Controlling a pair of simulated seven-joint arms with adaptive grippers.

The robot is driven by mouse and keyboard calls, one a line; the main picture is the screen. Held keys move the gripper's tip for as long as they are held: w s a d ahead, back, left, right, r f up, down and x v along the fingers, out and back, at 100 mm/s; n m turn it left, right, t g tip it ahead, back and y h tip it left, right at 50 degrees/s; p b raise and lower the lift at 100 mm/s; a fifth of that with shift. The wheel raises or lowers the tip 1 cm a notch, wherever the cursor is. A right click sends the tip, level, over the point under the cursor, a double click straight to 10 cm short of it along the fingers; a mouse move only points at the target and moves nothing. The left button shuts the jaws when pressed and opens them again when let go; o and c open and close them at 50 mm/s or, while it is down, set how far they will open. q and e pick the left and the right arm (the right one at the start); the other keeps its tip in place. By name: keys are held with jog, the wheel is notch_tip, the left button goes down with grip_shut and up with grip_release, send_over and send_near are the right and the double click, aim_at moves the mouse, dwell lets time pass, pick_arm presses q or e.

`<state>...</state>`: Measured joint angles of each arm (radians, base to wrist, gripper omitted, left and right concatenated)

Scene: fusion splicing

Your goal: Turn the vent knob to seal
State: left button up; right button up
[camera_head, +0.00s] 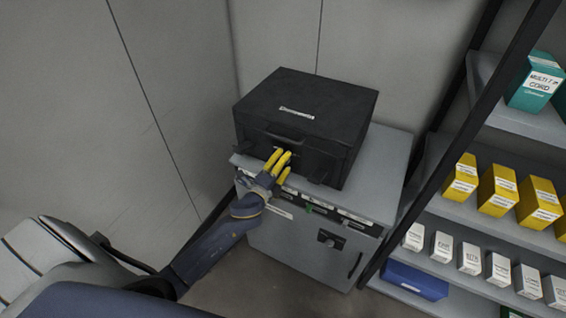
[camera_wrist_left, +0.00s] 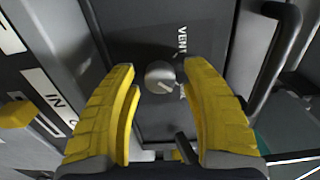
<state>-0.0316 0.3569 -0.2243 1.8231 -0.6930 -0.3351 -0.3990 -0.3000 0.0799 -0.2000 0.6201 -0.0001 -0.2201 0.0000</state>
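The vent knob (camera_wrist_left: 160,77) is a small round silver knob on the dark front face of the black case. In the left wrist view, the word VENT is printed beside it, and a second label is partly hidden by a finger. A light line marks the knob's face. My left gripper (camera_wrist_left: 158,82) has yellow ribbed fingers, open on either side of the knob with gaps showing. In the head view, my left gripper (camera_head: 280,165) is at the front of the black case (camera_head: 300,110) and hides the knob. My right gripper is not in view.
The case stands on a grey cabinet (camera_head: 376,177) with labelled slots along its top front edge. A case handle (camera_wrist_left: 275,60) is right of the gripper in the wrist view. Shelves with yellow boxes (camera_head: 497,190) and white boxes (camera_head: 470,257) stand on the right, behind a dark post.

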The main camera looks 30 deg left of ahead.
pick_arm(q)
jog(key=shift+o, duration=0.4)
jog(key=shift+s, duration=0.1)
jog(key=shift+s, duration=0.2)
jog(key=s, duration=1.1)
jog(key=shift+s+a, duration=0.2)
